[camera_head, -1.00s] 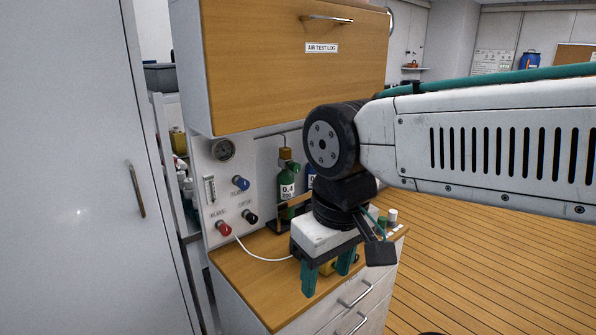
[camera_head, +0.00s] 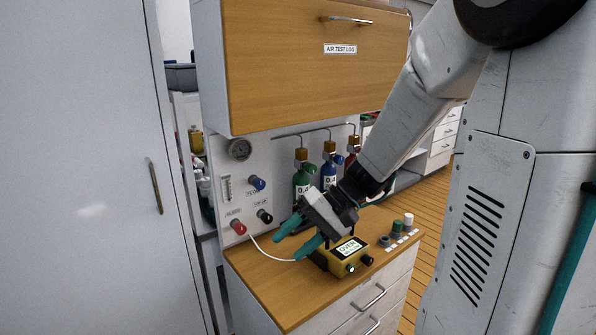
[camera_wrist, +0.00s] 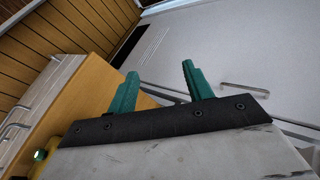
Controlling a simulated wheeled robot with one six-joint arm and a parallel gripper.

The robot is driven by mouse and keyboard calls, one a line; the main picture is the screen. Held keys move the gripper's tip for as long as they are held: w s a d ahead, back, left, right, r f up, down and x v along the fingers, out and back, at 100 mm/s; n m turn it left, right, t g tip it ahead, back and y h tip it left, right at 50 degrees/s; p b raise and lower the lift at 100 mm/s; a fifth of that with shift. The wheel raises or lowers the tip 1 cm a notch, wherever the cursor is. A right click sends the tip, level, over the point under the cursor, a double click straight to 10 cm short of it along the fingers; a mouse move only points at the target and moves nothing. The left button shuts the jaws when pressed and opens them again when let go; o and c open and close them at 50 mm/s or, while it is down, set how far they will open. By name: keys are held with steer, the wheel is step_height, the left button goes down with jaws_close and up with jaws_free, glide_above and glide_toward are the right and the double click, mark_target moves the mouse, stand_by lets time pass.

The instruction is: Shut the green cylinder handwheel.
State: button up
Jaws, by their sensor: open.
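The green cylinder (camera_head: 302,181) stands upright at the back of the counter against the panel, leftmost of the row. Its brass-coloured valve top (camera_head: 301,155) shows, but I cannot make out the handwheel clearly. My gripper (camera_head: 285,240) is open and empty, with teal fingers pointing left over the counter, in front of and below the green cylinder. In the wrist view my gripper (camera_wrist: 160,85) shows both fingers apart with nothing between them. The cylinder does not show in the wrist view.
A blue cylinder (camera_head: 328,170) and a partly hidden red-topped one (camera_head: 351,158) stand to the right. A yellow meter (camera_head: 347,250) sits under my gripper. The panel has red, blue and black knobs (camera_head: 257,183). The wooden cabinet (camera_head: 310,80) overhangs the panel. Small capped jars (camera_head: 397,228) stand front right.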

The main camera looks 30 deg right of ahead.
steer(key=w+d+f+t, duration=0.1)
steer(key=w+d+t, duration=0.4)
steer(key=w+d, duration=0.25)
steer(key=n+t+h, duration=0.4)
steer(key=t+h, duration=0.4)
steer(key=t, duration=0.2)
glide_toward(313, 169)
steer(key=w, duration=0.9)
steer(key=shift+w+a+f, duration=0.1)
steer(key=shift+a, duration=0.3)
steer(key=c, duration=1)
steer(key=shift+o, duration=0.2)
